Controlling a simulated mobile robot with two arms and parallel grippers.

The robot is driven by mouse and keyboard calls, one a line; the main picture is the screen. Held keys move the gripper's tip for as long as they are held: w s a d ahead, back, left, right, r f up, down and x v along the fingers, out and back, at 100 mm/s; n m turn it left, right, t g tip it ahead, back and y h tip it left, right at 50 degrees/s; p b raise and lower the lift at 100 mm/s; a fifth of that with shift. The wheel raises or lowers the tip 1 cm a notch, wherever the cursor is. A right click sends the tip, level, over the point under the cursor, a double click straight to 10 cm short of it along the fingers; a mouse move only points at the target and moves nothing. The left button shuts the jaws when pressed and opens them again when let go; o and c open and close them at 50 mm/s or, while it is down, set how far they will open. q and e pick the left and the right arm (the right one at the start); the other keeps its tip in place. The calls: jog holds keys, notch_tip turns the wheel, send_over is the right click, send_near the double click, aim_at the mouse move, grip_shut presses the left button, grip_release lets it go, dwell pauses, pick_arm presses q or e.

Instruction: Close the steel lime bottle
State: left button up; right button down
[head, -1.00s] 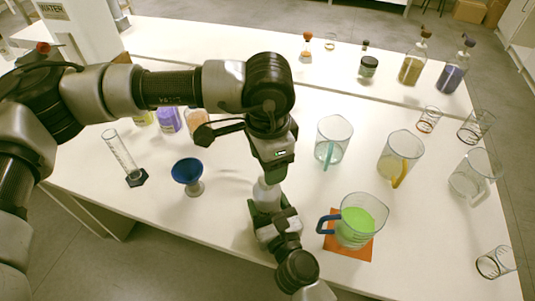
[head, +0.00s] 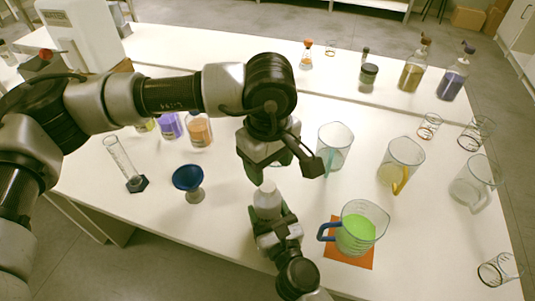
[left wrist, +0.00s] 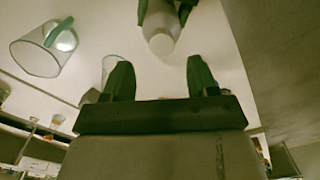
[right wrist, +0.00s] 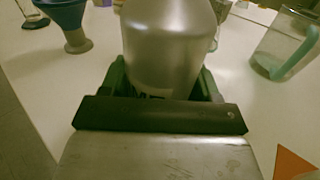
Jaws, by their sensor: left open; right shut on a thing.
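The steel bottle (head: 267,203) stands upright in my right gripper (head: 274,228), which is shut around its body. Its grey metallic body fills the middle of the right wrist view (right wrist: 172,45). A pale round top (left wrist: 161,44) shows at the bottle's end in the left wrist view; I cannot tell for certain whether it is a cap or how tightly it sits. My left gripper (left wrist: 160,76) is open and empty, with its fingers spread wide. In the head view it hangs just above the bottle, apart from it.
A beaker of green liquid (head: 356,235) stands on an orange mat (head: 347,255) right of the bottle. A blue funnel (head: 187,178) stands left. Clear pitchers (head: 335,147) stand behind to the right. Coloured jars (head: 199,132) stand behind my left arm.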

pick_arm(q)
jog(key=n, duration=0.6)
jog(key=shift+r, duration=0.2)
jog(key=n, duration=0.3)
jog(key=shift+r+n, duration=0.1)
jog(key=shift+n, duration=0.3)
jog(key=n, duration=0.3)
jog(key=shift+r+n, duration=0.1)
jog(key=shift+n, duration=0.3)
jog(key=n, duration=0.3)
jog(key=shift+r+n, duration=0.1)
jog(key=shift+n, duration=0.3)
jog(key=n, duration=0.3)
jog(key=shift+r+n, duration=0.1)
jog(key=shift+n, duration=0.3)
jog(key=n, duration=0.3)
jog(key=shift+a+r+n, duration=0.1)
jog(key=shift+n, duration=0.3)
jog(key=n, duration=0.3)
jog(key=shift+r+n, duration=0.1)
jog(key=shift+n, duration=0.3)
jog(key=n, duration=0.4)
jog(key=shift+r+n, duration=0.15)
jog(key=shift+n, duration=0.15)
